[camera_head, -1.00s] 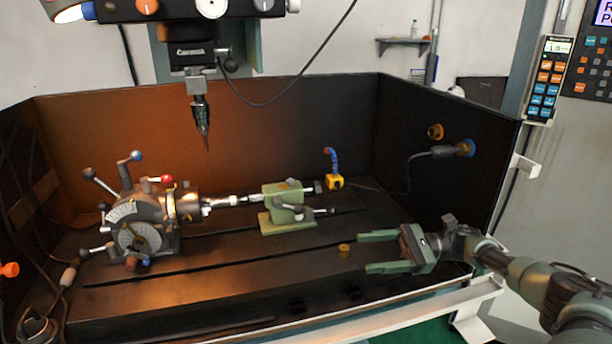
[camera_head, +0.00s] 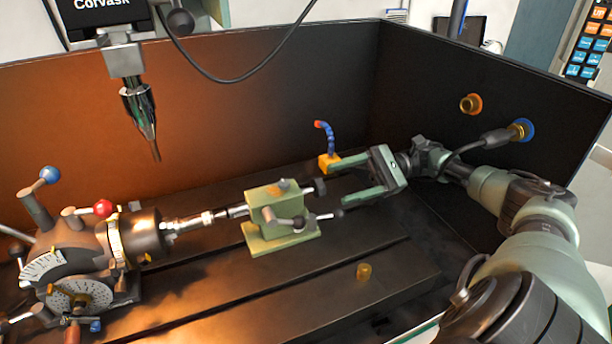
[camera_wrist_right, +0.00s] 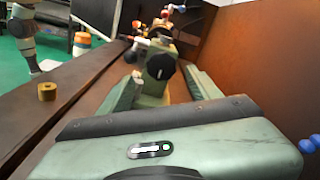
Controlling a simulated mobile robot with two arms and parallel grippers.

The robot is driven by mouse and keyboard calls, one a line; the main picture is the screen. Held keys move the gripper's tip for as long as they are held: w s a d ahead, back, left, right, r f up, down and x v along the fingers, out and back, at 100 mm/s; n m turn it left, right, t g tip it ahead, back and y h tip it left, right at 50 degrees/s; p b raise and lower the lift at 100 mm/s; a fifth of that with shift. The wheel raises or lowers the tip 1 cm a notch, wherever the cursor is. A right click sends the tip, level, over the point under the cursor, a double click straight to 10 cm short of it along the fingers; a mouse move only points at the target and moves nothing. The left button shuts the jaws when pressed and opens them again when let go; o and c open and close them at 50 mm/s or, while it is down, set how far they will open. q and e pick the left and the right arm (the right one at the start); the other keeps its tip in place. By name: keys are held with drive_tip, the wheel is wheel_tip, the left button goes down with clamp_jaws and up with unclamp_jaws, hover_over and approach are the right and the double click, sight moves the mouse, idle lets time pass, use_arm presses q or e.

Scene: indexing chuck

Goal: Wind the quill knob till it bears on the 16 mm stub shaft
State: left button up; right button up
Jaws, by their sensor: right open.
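The green tailstock (camera_head: 280,222) stands on the slotted table. Its dark quill knob (camera_head: 320,186) is on its right end and also shows face-on in the wrist view (camera_wrist_right: 160,66). The stub shaft (camera_head: 188,223) lies level between the chuck (camera_head: 140,235) and the tailstock's quill. I cannot tell whether quill and shaft touch. My right gripper (camera_head: 338,184) is open and empty just right of the knob, its two fingers pointing at it. In the wrist view the knob appears between the fingers, beyond their tips. My left gripper is out of view.
A yellow block with a blue hose (camera_head: 328,162) stands close behind my right fingers. A small brass cylinder (camera_head: 363,271) stands on the table in front. A pointed spindle tool (camera_head: 140,112) hangs at upper left. Dark walls (camera_head: 460,110) enclose the back and right.

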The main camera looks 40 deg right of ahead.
sight(315, 197)
drive_tip(key=p+x, duration=0.1)
drive_tip(key=x, duration=0.1)
drive_tip(key=p+x, duration=0.1)
drive_tip(key=x, duration=0.1)
drive_tip(key=p+x, duration=0.1)
drive_tip(key=x, duration=0.1)
drive_tip(key=shift+w+a+r, duration=0.1)
drive_tip(key=shift+a+r, duration=0.2)
drive_tip(key=shift+w+a+f, duration=0.15)
drive_tip(key=shift+a, duration=0.25)
drive_tip(key=c, duration=1.4)
drive_tip(key=shift+o, duration=0.2)
